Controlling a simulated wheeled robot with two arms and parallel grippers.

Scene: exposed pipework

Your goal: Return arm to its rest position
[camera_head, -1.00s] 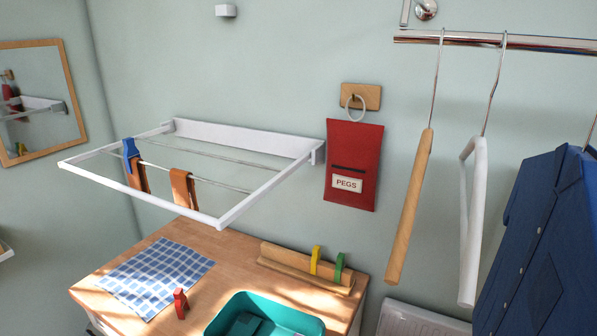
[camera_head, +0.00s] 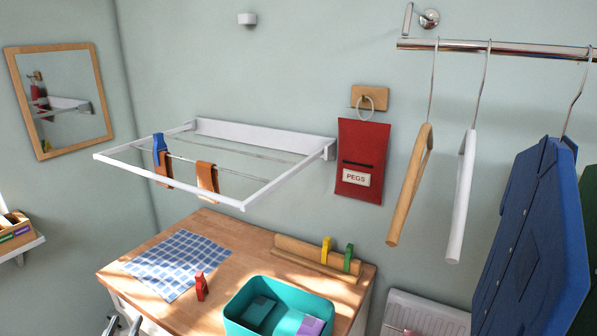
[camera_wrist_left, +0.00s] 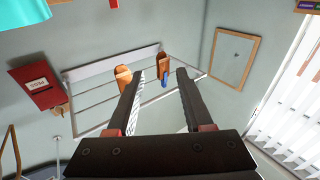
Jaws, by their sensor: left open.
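My left gripper (camera_head: 124,325) shows only as grey tips at the bottom left edge of the head view, beside the front of the wooden counter (camera_head: 235,245). In the left wrist view the left gripper (camera_wrist_left: 161,74) is open, with its two dark fingers apart and nothing between them in its hold. Beyond the fingers is the white wall rack (camera_head: 265,190) with orange-brown cloths (camera_head: 207,177) and a blue peg (camera_head: 159,148) on it. The rest of the left arm is hidden. My right gripper is in neither view.
A checked cloth (camera_head: 172,264), a red peg (camera_head: 201,287) and a teal tub (camera_head: 280,306) are on the counter. A red peg bag (camera_head: 362,150) hangs on the wall. Hangers (camera_head: 461,195) and a blue shirt (camera_head: 535,225) hang at right. A mirror (camera_head: 62,98) is at left.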

